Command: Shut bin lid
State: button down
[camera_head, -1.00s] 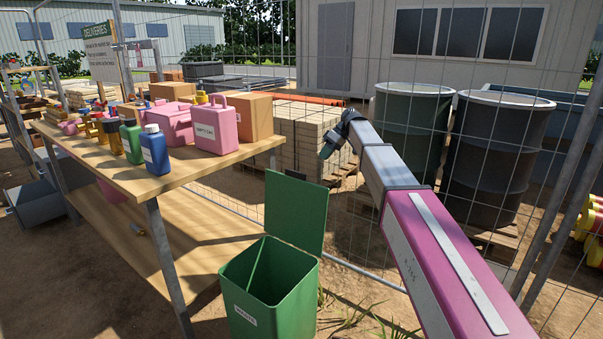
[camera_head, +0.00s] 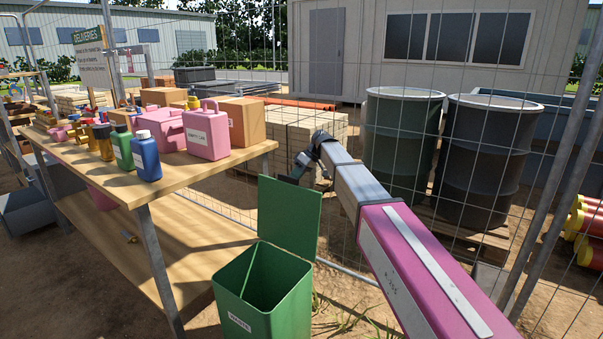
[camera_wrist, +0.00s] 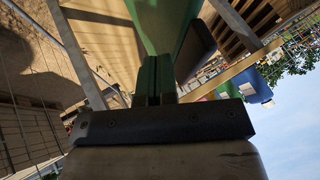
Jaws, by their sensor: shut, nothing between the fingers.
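The green bin (camera_head: 283,318) stands on the ground at the lower middle of the head view, with a white label on its front. Its lid (camera_head: 290,216) is open and stands upright at the back of the bin. My gripper (camera_head: 299,168) is at the far end of my arm, close to the lid's upper right corner. Contact with the lid cannot be made out. In the wrist view my gripper (camera_wrist: 155,62) shows two narrow fingers together with nothing between them. Green surface of the lid (camera_wrist: 163,22) fills the top middle beyond the fingers.
A wooden workbench (camera_head: 185,172) left of the bin carries a pink can (camera_head: 207,135), a blue bottle (camera_head: 146,157) and other containers. A wire fence runs behind the bin. Dark drums (camera_head: 486,150) and stacked pale blocks (camera_head: 300,130) stand beyond it.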

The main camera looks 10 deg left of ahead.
jog(key=shift+s+a+r, duration=0.1)
jog(key=shift+s+a, duration=0.05)
jog(key=shift+s, duration=0.25)
jog(key=shift+s, duration=0.1)
